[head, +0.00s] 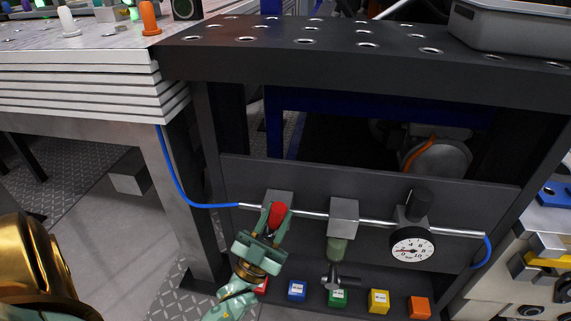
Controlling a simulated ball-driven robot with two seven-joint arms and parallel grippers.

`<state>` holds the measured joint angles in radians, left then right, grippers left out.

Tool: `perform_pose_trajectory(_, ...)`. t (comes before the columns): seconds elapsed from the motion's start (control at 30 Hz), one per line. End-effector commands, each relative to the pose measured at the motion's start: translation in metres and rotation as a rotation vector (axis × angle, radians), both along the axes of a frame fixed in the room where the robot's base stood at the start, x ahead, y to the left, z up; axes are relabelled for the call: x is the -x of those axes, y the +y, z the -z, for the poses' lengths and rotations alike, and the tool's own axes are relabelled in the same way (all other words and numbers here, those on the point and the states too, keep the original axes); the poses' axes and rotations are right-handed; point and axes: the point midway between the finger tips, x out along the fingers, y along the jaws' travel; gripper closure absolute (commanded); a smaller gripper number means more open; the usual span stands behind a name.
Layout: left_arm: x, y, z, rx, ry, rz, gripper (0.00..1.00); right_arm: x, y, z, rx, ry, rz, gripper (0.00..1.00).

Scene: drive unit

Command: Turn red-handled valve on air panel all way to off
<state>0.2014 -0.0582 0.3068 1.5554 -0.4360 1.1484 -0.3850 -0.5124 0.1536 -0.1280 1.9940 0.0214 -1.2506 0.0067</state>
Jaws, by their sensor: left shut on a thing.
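The air panel (240,174) is a dark plate under a black perforated bench top. The red-handled valve (277,214) sits at the left of its silver pipe, in front of a grey block. My left gripper (275,222), green, reaches up from below and is shut on the red handle. The fingers cover part of the handle, so its exact angle is hard to tell. My right gripper is not in view.
A grey block with a greenish bowl (337,249) and a round gauge (412,247) hang right of the valve. Blue hose (177,187) joins the pipe at the left. Several coloured blocks, including a yellow one (378,301), stand below. A grey tray (515,35) lies on the bench top.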

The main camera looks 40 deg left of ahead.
Motion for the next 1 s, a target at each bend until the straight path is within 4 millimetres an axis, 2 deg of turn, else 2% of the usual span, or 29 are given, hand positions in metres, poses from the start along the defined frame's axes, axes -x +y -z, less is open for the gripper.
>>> perform_pose_trajectory(0.4, 0.007, 0.009, 0.002, 0.170, -0.105, 0.002, 1.00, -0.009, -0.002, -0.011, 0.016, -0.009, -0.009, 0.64)
perform_pose_trajectory(0.97, 0.008, 0.011, 0.002, 0.200, -0.125, 0.002, 1.00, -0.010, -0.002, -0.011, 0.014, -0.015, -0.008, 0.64)
perform_pose_trajectory(1.0, 0.008, 0.011, 0.002, 0.200, -0.125, 0.002, 0.69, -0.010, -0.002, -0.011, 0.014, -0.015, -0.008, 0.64)
